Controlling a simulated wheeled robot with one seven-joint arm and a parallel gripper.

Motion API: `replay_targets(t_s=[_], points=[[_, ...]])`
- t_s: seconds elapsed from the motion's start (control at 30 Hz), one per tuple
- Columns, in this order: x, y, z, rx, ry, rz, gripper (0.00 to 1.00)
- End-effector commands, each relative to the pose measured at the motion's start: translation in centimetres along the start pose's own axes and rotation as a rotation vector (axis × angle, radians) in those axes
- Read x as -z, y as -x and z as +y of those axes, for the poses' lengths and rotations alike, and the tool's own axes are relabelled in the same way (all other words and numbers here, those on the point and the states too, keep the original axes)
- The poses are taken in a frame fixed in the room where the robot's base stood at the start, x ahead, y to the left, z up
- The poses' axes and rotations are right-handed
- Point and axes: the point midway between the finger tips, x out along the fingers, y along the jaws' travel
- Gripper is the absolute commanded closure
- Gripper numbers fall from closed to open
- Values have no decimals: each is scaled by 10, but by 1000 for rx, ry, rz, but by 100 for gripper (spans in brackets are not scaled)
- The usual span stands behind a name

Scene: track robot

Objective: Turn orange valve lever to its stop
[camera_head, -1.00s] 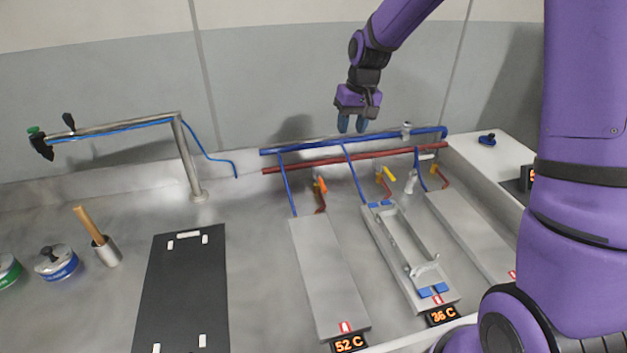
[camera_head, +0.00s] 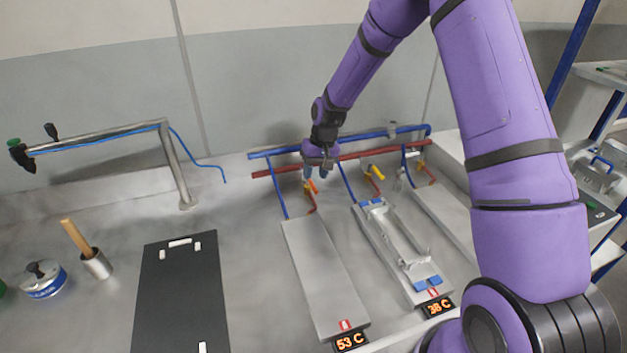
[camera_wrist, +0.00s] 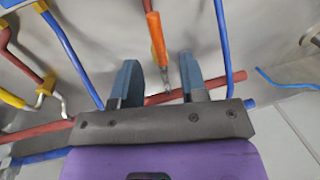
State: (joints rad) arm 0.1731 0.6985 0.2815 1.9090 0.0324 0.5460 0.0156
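The orange valve lever (camera_head: 313,186) is on the leftmost valve, behind the left grey plate, on a red branch pipe. In the wrist view the orange lever (camera_wrist: 156,38) points away from the gripper, with its metal stem (camera_wrist: 165,75) running down between the fingers. My gripper (camera_head: 315,172) is just above and behind the lever. In the wrist view my gripper (camera_wrist: 160,82) is open, with blue fingers on either side of the stem. I see a gap on each side, so no clear contact shows.
A blue pipe (camera_head: 270,153) and a red pipe (camera_head: 265,173) run along the wall behind the valve. Yellow levers (camera_head: 377,173) sit to the right. The left plate (camera_head: 315,265) reads 53 C. A black board (camera_head: 180,295) lies left, with clear bench between.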

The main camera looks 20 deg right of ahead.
Motion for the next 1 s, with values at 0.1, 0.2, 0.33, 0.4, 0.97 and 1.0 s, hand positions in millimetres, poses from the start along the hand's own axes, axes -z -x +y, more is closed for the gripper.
replay_targets(t_s=[0.1,0.2,0.33,0.4,0.97,1.0], points=[[0,-17,0,0,0,-2,60],[0,-25,0,0,-1,0,60],[0,-31,0,0,-1,0,60],[0,-32,0,0,-1,1,60],[0,-31,0,0,-1,1,100],[0,-31,0,0,-2,1,100]])
